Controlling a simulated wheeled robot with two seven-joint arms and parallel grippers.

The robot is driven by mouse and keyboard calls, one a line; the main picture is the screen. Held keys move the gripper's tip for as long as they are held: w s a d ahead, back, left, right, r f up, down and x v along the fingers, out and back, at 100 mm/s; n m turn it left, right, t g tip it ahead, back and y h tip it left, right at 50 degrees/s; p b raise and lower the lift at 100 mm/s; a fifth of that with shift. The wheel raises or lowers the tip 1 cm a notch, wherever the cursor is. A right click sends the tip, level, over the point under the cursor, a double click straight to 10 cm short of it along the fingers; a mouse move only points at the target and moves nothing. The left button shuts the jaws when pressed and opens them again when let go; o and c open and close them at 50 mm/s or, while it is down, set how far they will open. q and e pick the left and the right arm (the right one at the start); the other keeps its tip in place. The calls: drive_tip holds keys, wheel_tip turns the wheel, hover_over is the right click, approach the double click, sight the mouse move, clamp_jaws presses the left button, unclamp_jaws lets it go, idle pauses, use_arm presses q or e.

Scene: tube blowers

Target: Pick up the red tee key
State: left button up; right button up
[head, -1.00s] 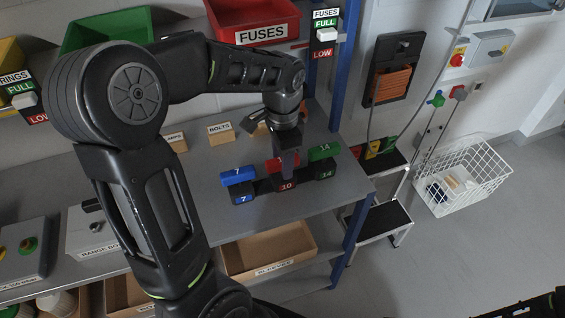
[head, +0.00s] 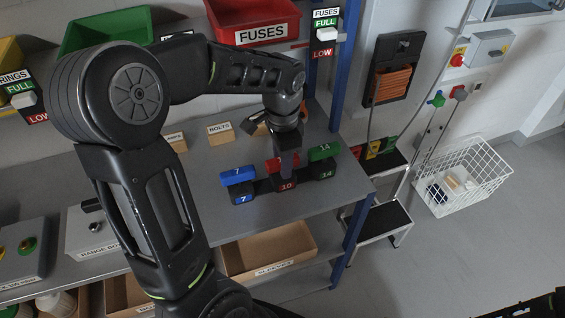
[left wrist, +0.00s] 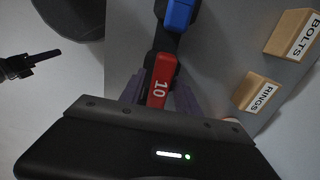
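The red tee key (head: 270,164) stands in the middle of a dark rack, behind the block marked 10 (head: 286,185). In the left wrist view its red handle (left wrist: 160,80) shows the number 10. My left gripper (head: 288,160) points down at it. In the left wrist view the gripper (left wrist: 160,98) has its fingers apart, one on each side of the handle; contact is not clear. The key's lower part is hidden. A dark part of my right arm shows at the bottom right of the head view; its fingers are not clear.
A blue tee key (head: 238,176) and a green tee key (head: 323,152) stand close on either side. Wooden label blocks, including BOLTS (head: 220,133), are behind. A red FUSES bin (head: 255,20) is above. The bench (head: 215,215) is clear in front.

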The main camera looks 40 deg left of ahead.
use_arm(q)
clamp_jaws()
idle(0.5)
wheel_tip(320, 180, up, 10)
drive_tip(key=shift+r, duration=0.25)
idle(0.3)
idle(0.4)
